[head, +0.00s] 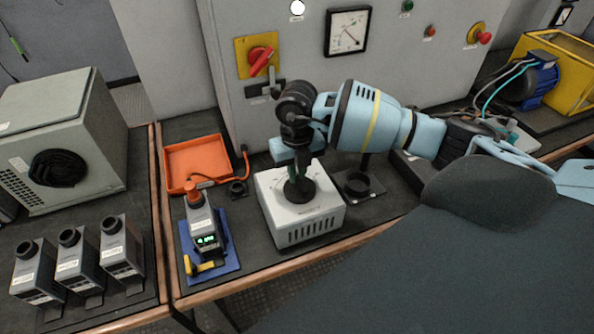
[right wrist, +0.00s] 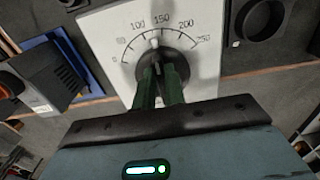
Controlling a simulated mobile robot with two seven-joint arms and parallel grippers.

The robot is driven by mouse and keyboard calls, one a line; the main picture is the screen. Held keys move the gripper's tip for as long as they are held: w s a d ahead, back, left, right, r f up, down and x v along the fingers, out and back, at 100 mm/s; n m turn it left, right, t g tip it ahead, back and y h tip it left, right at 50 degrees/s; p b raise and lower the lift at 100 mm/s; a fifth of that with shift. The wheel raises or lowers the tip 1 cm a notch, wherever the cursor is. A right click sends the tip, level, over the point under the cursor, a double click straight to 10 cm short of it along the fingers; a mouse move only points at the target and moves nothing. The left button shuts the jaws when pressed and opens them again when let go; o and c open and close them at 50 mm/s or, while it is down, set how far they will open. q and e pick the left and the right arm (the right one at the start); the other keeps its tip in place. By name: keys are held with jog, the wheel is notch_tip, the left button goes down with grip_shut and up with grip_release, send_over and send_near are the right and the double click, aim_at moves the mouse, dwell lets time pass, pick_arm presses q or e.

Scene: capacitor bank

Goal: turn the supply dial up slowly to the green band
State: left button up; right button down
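The supply dial is a black knob (right wrist: 168,62) on a white box (head: 303,218) on the bench. In the right wrist view its printed scale runs from 0 to 250, and its white mark points near 150. No green band shows on this scale. My right gripper (right wrist: 160,76) comes down from above with its two dark green fingers around the knob's grip. It also shows over the box in the head view (head: 298,172), hiding part of the dial. A panel gauge (head: 347,31) is on the grey cabinet; its markings are too small to read. My left gripper is out of view.
A meter with a lit green display (head: 206,240) stands on a blue mat (head: 228,262) left of the box. An orange tray (head: 198,160) is behind it. A round black holder (head: 357,184) stands close on the right. A red switch handle (head: 262,60) is on the cabinet.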

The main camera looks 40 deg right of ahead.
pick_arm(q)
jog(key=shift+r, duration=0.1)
pick_arm(e)
jog(key=shift+d+r+m+p, duration=0.1)
jog(key=shift+r+m+p, duration=0.15)
jog(key=shift+m+p, duration=0.55)
jog(key=shift+d+m+p, duration=0.15)
jog(key=shift+m+p, duration=0.45)
jog(key=shift+m, duration=0.5)
jog(key=shift+s+d+m+p, duration=0.1)
jog(key=shift+m+p, duration=0.35)
jog(key=shift+m, duration=0.25)
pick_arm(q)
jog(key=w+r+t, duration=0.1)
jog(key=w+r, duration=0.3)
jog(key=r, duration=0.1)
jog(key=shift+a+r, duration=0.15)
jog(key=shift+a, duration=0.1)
pick_arm(e)
jog(key=shift+f+m, duration=0.15)
jog(key=shift+m, duration=0.15)
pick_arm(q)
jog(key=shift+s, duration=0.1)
pick_arm(e)
jog(key=c, duration=1.5)
grip_release()
jog(key=shift+o, duration=0.2)
jog(key=shift+f, duration=0.1)
